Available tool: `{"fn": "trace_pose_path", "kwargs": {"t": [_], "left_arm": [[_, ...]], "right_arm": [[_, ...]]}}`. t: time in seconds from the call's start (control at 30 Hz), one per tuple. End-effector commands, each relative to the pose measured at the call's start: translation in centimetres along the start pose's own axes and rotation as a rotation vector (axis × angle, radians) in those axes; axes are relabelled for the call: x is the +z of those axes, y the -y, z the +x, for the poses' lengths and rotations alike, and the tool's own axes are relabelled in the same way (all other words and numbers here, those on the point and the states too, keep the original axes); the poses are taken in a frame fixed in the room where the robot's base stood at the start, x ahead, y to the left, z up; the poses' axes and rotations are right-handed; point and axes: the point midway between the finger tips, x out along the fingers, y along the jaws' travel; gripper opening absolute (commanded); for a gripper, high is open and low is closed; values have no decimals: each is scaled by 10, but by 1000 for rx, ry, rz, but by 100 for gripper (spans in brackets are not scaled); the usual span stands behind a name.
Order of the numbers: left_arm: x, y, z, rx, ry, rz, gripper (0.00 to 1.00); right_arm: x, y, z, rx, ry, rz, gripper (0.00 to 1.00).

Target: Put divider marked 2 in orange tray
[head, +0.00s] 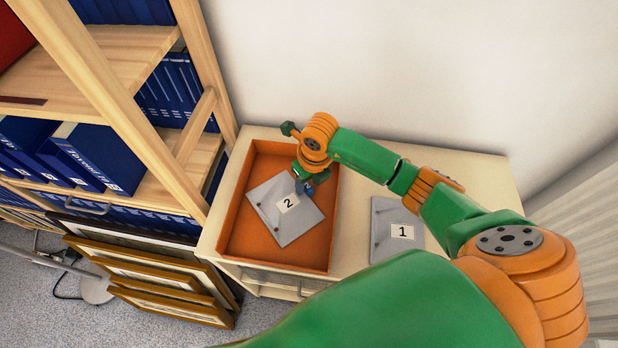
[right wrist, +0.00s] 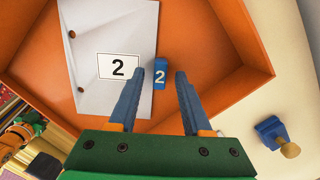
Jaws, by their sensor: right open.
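The grey divider marked 2 (head: 275,217) lies turned at an angle inside the orange tray (head: 318,258) on the cabinet top. My right gripper (head: 303,187) is over the tray at the divider's tab edge. In the right wrist view its open fingers (right wrist: 169,74) stand on either side of the tab. Whether they touch it is unclear. My left gripper is not in view.
A grey divider marked 1 (head: 385,218) lies on the cabinet top (head: 350,248), right of the tray. A small blue piece with a beige knob (right wrist: 272,132) shows beyond the tray's rim. A wooden shelf (head: 140,60) with blue binders stands left. Framed prints (head: 150,275) lean below.

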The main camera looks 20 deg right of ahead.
Motion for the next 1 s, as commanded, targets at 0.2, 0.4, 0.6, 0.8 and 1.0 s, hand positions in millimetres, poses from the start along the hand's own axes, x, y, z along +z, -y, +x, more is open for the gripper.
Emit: {"fn": "trace_pose_path", "kwargs": {"t": [0.2, 0.4, 0.6, 0.8, 1.0], "left_arm": [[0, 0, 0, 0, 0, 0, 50], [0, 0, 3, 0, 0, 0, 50], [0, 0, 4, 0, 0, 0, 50], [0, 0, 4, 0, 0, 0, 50], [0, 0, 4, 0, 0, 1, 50]], "right_arm": [[2, 0, -43, -1, 8, -2, 49], [1, 0, -96, -2, 6, -3, 49], [0, 0, -120, 0, 1, 0, 49], [0, 0, -122, 0, 0, 0, 49], [0, 0, -121, 0, 0, 0, 49]]}}
